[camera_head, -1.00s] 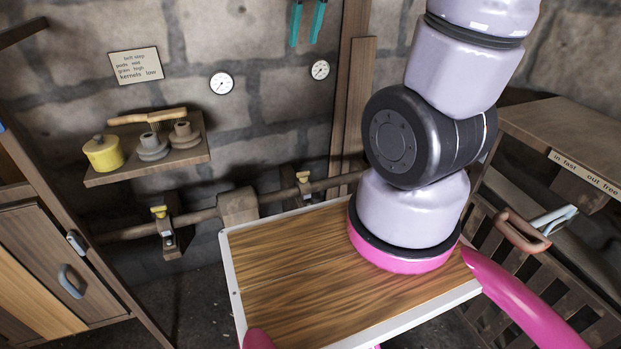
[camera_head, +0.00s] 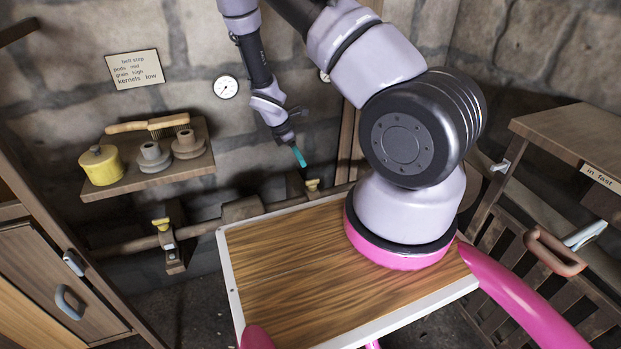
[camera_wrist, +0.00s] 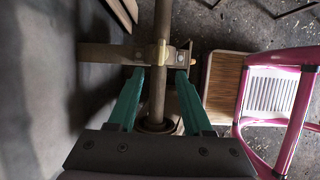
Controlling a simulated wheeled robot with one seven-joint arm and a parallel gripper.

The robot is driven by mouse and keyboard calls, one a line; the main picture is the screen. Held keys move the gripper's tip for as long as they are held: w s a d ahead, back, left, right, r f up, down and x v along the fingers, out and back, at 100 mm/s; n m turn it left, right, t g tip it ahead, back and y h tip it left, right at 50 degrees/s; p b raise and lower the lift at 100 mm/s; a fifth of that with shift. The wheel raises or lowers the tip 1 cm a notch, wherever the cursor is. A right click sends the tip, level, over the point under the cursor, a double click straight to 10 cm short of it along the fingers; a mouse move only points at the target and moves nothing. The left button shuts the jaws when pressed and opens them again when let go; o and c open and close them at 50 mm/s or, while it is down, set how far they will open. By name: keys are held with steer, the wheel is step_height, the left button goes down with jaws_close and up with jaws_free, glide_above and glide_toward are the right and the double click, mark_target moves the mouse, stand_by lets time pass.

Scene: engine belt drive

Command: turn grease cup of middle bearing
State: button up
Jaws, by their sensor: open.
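A dark shaft runs along the stone wall through bearings with small yellow grease cups. One grease cup (camera_head: 312,185) is just below my gripper (camera_head: 299,156) in the head view; its bearing is partly hidden behind the tabletop edge. Another grease cup (camera_head: 161,224) sits on a bearing (camera_head: 173,252) further left. I cannot tell for certain which bearing is the middle one. In the wrist view, my gripper (camera_wrist: 160,74) is open, its teal fingers either side of the shaft (camera_wrist: 161,20). A yellow cup (camera_wrist: 162,53) shows just beyond the fingertips, apparently untouched.
A wooden tabletop with a pale rim (camera_head: 224,262) lies in front of the shaft. A wall shelf (camera_head: 150,181) holds a yellow pot, a brush and grey pulleys. A wooden block (camera_head: 242,209) sits on the shaft between the visible cups. Wooden posts stand behind the arm.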

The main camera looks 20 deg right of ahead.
mark_target(312, 180)
steer(key=x, duration=1.1)
steer(key=shift+s, duration=0.1)
jaws_close()
